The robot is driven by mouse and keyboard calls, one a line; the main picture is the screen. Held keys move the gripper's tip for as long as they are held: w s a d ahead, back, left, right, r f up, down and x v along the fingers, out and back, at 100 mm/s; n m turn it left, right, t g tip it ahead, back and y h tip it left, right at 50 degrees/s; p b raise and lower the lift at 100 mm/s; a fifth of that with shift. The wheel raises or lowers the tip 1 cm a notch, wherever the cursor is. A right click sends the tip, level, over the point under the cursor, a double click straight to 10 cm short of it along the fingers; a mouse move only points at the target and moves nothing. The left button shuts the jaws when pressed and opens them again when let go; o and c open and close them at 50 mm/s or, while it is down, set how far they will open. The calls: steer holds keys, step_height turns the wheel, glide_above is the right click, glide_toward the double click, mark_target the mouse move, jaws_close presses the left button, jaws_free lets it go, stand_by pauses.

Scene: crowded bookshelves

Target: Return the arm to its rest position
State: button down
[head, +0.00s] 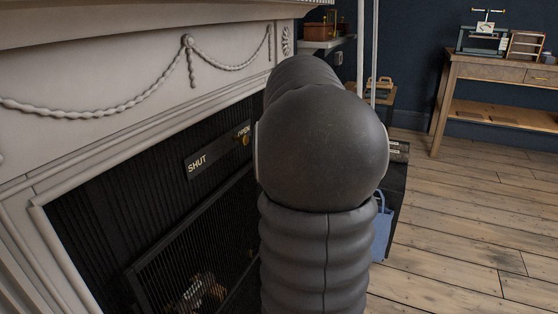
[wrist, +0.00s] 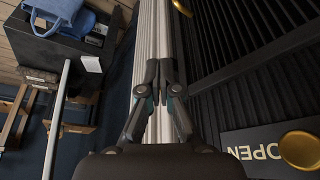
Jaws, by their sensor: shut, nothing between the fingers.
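My gripper (wrist: 160,88) shows in the wrist view with its two fingertips together and nothing between them. It is in front of a pale vertical moulding beside the dark slatted fireplace front. In the head view my arm fills the middle of the picture, and my gripper is hidden behind it. A dark plate (head: 217,150) on the fireplace front reads SHUT and OPEN, with a brass knob (head: 245,139) by the word OPEN. In the wrist view the plate (wrist: 240,142) and knob (wrist: 299,149) are at the lower right.
The pale mantelpiece (head: 120,70) is close on the left. A wooden table (head: 500,68) with instruments stands at the back right. A blue bag (head: 383,228) and a black box (wrist: 62,50) are near the arm. The wooden floor (head: 470,220) at right is clear.

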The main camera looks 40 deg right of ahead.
step_height(320, 180, up, 6)
steer(key=s+d, duration=0.1)
steer(key=s, duration=0.1)
steer(key=shift+s, duration=0.25)
steer(key=s+a+f+m, duration=0.1)
steer(key=s+a+f, duration=0.2)
steer(key=a+f, duration=0.45)
steer(key=s+a+f+n+t+y, duration=0.1)
steer(key=s+a, duration=0.4)
steer(key=a, duration=0.9)
steer(key=s+a+f+n+y, duration=0.1)
steer(key=s+a+f+n, duration=0.2)
steer(key=a, duration=1.1)
steer(key=s+n, duration=0.3)
steer(key=shift+a+t, duration=0.4)
steer(key=shift+f, duration=0.1)
